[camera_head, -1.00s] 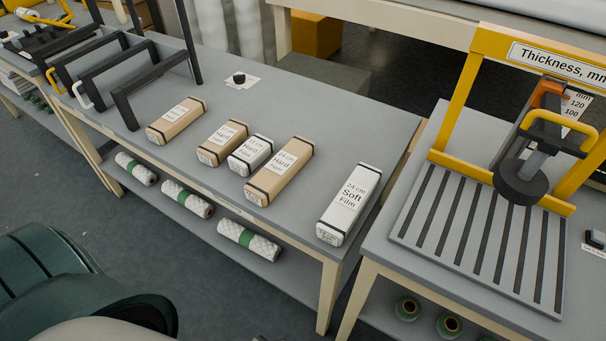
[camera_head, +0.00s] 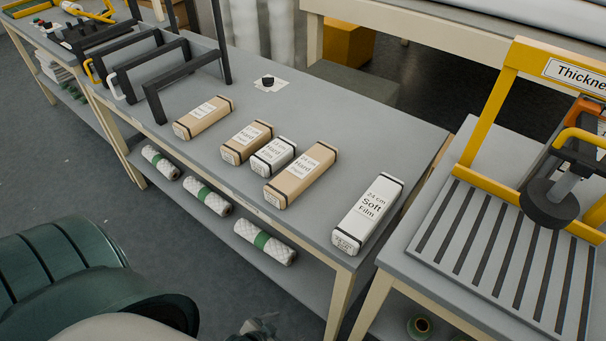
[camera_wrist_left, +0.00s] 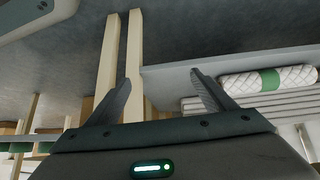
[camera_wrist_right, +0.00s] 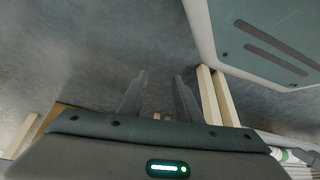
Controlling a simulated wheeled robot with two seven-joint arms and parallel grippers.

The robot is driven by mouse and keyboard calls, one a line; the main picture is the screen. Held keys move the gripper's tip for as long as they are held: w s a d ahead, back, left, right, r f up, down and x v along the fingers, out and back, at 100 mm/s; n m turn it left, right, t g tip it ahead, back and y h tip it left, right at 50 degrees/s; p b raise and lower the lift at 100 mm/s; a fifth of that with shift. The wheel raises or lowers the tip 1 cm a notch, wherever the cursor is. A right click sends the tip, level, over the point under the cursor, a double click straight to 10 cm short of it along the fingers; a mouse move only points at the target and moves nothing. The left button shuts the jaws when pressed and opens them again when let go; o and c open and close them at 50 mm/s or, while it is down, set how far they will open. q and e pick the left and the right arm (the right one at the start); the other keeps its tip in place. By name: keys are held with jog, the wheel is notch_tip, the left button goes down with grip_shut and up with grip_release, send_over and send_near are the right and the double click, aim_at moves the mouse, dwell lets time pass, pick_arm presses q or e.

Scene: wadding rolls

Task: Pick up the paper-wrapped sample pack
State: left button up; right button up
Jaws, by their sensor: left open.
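Three tan paper-wrapped packs lie on the grey table: one at the left (camera_head: 203,118), a short one in the middle (camera_head: 246,142) and a long one (camera_head: 301,175) labelled hard. A short white pack (camera_head: 274,156) sits between the last two, and a long white "24 cm Soft Film" pack (camera_head: 368,214) lies at the right. My left gripper (camera_head: 256,332) barely shows at the bottom edge, below and in front of the table. In the left wrist view it is open and empty (camera_wrist_left: 161,79). My right gripper (camera_wrist_right: 160,76) is empty, its fingers apart, over the floor.
Black frames (camera_head: 160,68) stand at the table's left end. A black knob on a card (camera_head: 268,82) lies behind the packs. White rolls with green bands (camera_head: 265,242) lie on the lower shelf. A yellow thickness gauge (camera_head: 494,103) stands on the right table.

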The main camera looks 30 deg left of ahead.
pick_arm(q)
jog(key=w+a+r+t+b, duration=0.1)
jog(key=w+a+r+t, duration=0.25)
jog(key=a+r, duration=0.5)
jog(key=t+b, duration=0.3)
jog(key=t, duration=0.4)
send_near(283, 184)
jog(key=s, duration=0.2)
jog(key=shift+s+a+r+g, duration=0.1)
jog(key=shift+a+r+g, duration=0.05)
jog(key=shift+a+g, duration=0.1)
pick_arm(e)
jog(key=d, duration=0.1)
jog(key=s+r+g, duration=0.1)
jog(key=s+d+g, duration=0.1)
jog(key=shift+d+r+h, duration=0.25)
jog(key=shift+d+h, duration=0.1)
jog(key=shift+h, duration=0.05)
